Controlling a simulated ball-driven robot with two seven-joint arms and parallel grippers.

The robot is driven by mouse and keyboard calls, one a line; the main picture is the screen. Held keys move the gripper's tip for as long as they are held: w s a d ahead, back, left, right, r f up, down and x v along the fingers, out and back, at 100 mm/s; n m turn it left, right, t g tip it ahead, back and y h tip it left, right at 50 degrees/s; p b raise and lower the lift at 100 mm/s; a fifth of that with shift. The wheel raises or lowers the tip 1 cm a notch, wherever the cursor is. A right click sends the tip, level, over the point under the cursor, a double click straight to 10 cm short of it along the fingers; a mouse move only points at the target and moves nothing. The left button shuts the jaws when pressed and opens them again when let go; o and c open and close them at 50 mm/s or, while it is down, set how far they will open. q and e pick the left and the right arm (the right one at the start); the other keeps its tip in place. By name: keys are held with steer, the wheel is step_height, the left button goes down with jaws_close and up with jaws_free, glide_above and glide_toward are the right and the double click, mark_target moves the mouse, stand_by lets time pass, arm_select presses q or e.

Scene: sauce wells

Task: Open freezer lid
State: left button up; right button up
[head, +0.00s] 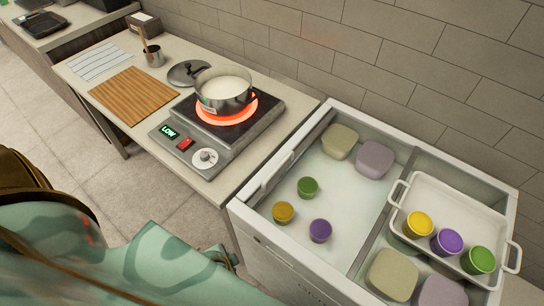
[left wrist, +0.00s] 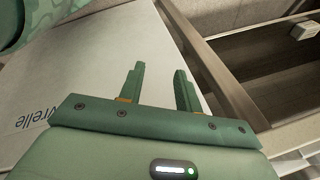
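The white chest freezer (head: 292,246) stands at the right in the head view. Its inside shows, with several tubs and cups in it. A pale framed lid (head: 279,171) with a raised bar along its left edge appears to lie over the left half; I cannot tell whether clear glass covers it. My left gripper (head: 223,257) is low, beside the freezer's front left corner. In the left wrist view my left gripper (left wrist: 158,88) is open and empty, its fingers in front of a white lettered panel (left wrist: 95,75). My right gripper is not in view.
A white tray (head: 403,192) with yellow, purple and green cups sits at the freezer's right half. Left of the freezer, a counter (head: 213,186) bears a hot plate (head: 221,137), glowing red under a pot (head: 224,92). Floor shows at the lower left.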

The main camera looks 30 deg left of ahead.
arm_select(q)
steer(key=w+r+m+t+p, duration=0.1)
steer(key=w+r+t+p, duration=0.3)
steer(key=r, duration=1.1)
steer(key=w+r+g+p, duration=0.15)
steer(key=w+r, duration=0.35)
steer(key=r, duration=1)
steer(key=w+d+m+g+h, duration=0.15)
steer(key=w+d+h, duration=0.25)
steer(key=w+d, duration=0.65)
steer(key=n+g, duration=0.5)
steer(key=n, duration=0.3)
glide_toward(276, 168)
steer(key=shift+m, duration=0.25)
steer(key=b+x, duration=0.4)
steer(key=x, duration=0.4)
steer(key=shift+w+b, duration=0.1)
steer(key=shift+b, duration=0.25)
steer(key=shift+a, duration=0.1)
jaws_close()
